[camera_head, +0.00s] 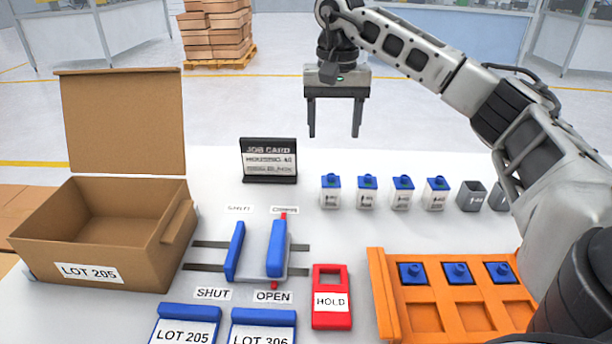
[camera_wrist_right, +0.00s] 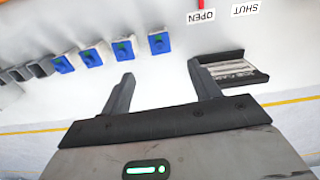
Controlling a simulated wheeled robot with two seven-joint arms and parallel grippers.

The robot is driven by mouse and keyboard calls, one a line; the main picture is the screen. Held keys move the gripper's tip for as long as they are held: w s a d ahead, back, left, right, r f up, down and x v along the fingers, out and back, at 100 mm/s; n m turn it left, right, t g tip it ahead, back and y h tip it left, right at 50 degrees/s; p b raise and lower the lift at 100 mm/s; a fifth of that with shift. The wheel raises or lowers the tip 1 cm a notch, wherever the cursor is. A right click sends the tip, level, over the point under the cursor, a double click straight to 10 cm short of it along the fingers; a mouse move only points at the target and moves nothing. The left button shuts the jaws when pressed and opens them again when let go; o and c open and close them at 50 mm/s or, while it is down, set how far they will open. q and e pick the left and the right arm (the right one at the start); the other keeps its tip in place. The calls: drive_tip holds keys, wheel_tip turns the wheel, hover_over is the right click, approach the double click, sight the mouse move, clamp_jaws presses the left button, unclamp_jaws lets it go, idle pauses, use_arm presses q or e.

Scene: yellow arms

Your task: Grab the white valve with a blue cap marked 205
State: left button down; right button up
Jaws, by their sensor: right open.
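Several white valves with blue caps stand upright in a row at the back of the white table; the leftmost white valve (camera_head: 330,198) and the rightmost white valve (camera_head: 436,200) mark its ends. Their printed numbers are too small to read, so I cannot tell which is 205. The row also shows in the right wrist view, where the nearest blue-capped valve (camera_wrist_right: 159,43) is just beyond the fingertips. My right gripper (camera_head: 336,134) is open and empty, pointing down above and behind the leftmost valve, touching nothing. My left gripper is not in view.
Two grey blocks (camera_head: 471,197) continue the row rightward. A job card sign (camera_head: 269,165) stands left of the valves. An open LOT 205 box (camera_head: 92,270), a blue-jawed fixture (camera_head: 256,262), a red HOLD tray (camera_head: 332,318) and an orange rack (camera_head: 385,300) stand nearer.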

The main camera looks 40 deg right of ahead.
sight(331, 180)
drive_tip(key=f, duration=0.6)
drive_tip(key=s+f, duration=0.1)
drive_tip(key=f, duration=0.2)
drive_tip(key=shift+f, duration=0.1)
drive_tip(key=shift+w+f+p, duration=0.15)
drive_tip(key=shift+w+f, duration=0.05)
drive_tip(key=shift+f, duration=1.3)
drive_tip(key=shift+w+f+p, duration=0.15)
drive_tip(key=shift+f, duration=1.3)
drive_tip(key=c, duration=1.1)
